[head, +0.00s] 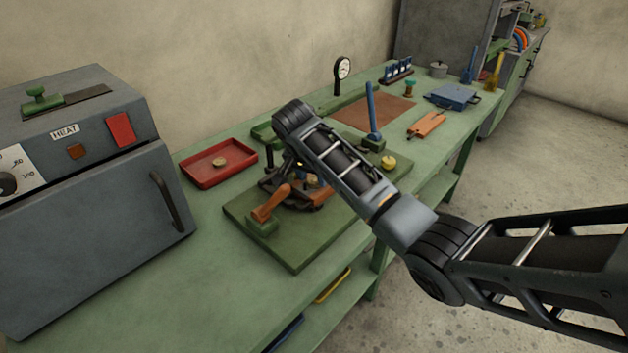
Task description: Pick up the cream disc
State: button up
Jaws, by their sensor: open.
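A small tan-cream disc (220,161) lies in the shallow red tray (203,172) at the left of the green bench. It is the only loose disc I can make out. My arm reaches in from the lower right and bends down over the green base board (292,255). My gripper (288,186) hangs at the arm's end, right of the red tray and apart from the disc. My own arm link covers much of it. It is open, and I see nothing held in it.
A grey heater box (85,200) stands left of the tray. An orange handle (270,203), a blue lever (373,110) and a yellow knob (388,162) rise near my gripper. A dial gauge (342,69) stands behind. The bench front left of the board is clear.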

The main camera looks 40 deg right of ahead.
jog(key=shift+d+f, duration=0.1)
jog(key=shift+f, duration=0.3)
jog(key=shift+s+f, duration=0.15)
jog(key=shift+f, duration=0.05)
jog(key=c, duration=0.7)
jog(key=shift+r, duration=0.1)
